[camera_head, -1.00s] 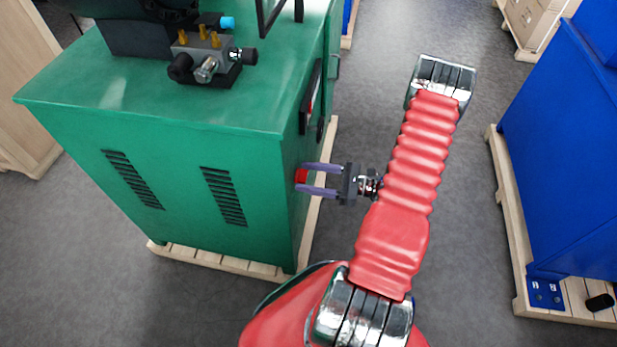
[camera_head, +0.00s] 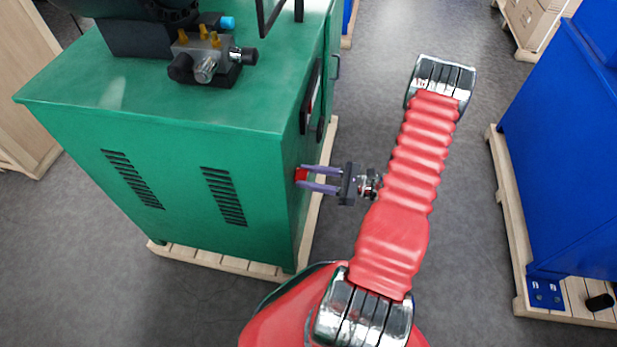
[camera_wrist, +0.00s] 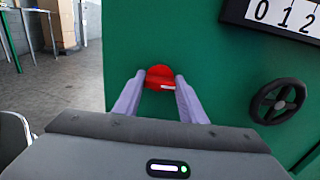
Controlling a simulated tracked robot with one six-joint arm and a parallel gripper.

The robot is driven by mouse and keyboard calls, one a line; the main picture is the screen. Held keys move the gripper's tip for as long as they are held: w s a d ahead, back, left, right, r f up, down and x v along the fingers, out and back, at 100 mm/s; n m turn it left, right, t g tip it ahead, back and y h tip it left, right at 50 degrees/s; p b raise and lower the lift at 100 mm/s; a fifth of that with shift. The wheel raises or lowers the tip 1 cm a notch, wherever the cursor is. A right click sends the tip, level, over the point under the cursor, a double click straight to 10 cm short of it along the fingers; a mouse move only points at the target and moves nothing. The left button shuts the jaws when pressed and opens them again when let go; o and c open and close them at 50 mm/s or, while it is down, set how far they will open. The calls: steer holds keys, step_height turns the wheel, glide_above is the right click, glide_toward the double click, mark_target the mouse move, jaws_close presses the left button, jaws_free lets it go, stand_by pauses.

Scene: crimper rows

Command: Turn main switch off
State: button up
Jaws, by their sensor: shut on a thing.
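The main switch is a red knob (camera_wrist: 160,76) on the side of the green machine cabinet (camera_wrist: 215,60). In the wrist view it sits between my two purple fingertips, with a small white mark on its lower part. In the head view the red switch (camera_head: 301,174) shows at the cabinet's right side, partly covered by my fingers. My gripper (camera_head: 308,177) reaches in from the right and is shut on the switch. It also shows in the wrist view (camera_wrist: 160,84), one finger on each side of the red knob.
A black handwheel (camera_wrist: 279,101) and a number display (camera_wrist: 285,15) are on the same panel, to the right in the wrist view. A blue machine (camera_head: 570,150) on a pallet stands to the right.

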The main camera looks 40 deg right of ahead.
steer(key=shift+s+n, duration=0.1)
steer(key=shift+n, duration=0.3)
steer(key=shift+s+a+f+n, duration=0.1)
steer(key=shift+n, duration=2.75)
steer(key=shift+a+f+n, duration=0.1)
steer(key=shift+n, duration=2.7)
steer(key=shift+s+a+f+n, duration=0.1)
steer(key=shift+n, duration=2.75)
steer(key=o, duration=1.1)
steer(key=shift+w+d+r, duration=0.1)
steer(key=shift+d, duration=0.05)
steer(key=shift+c, duration=0.2)
steer(key=shift+d, duration=0.1)
